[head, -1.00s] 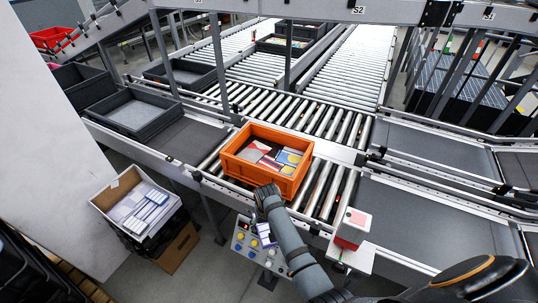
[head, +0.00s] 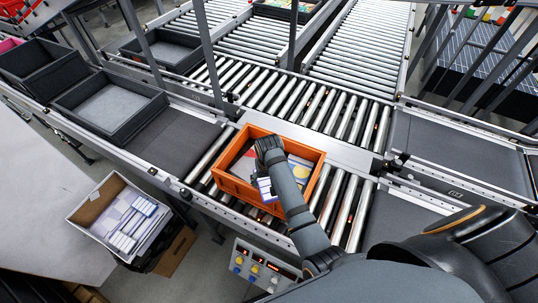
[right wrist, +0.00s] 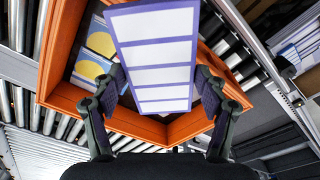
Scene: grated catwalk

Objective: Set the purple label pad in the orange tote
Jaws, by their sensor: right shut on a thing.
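The purple label pad (right wrist: 152,48) is a flat pad with white label panels and purple borders. In the right wrist view it lies between the two fingers of my right gripper (right wrist: 160,82), which is shut on it. The pad also shows in the head view (head: 264,187), partly covered by my right arm. The orange tote (head: 236,188) stands on the rollers, and the pad is over its opening. The tote's orange wall shows behind the pad in the right wrist view (right wrist: 62,62). My left gripper is not in view.
The tote holds several flat packs, one with a yellow circle (right wrist: 93,70). A carton (head: 88,208) of label pads stands at lower left. A dark grey tray (head: 108,105) sits left on the conveyor. A button box (head: 262,265) is in front of the tote.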

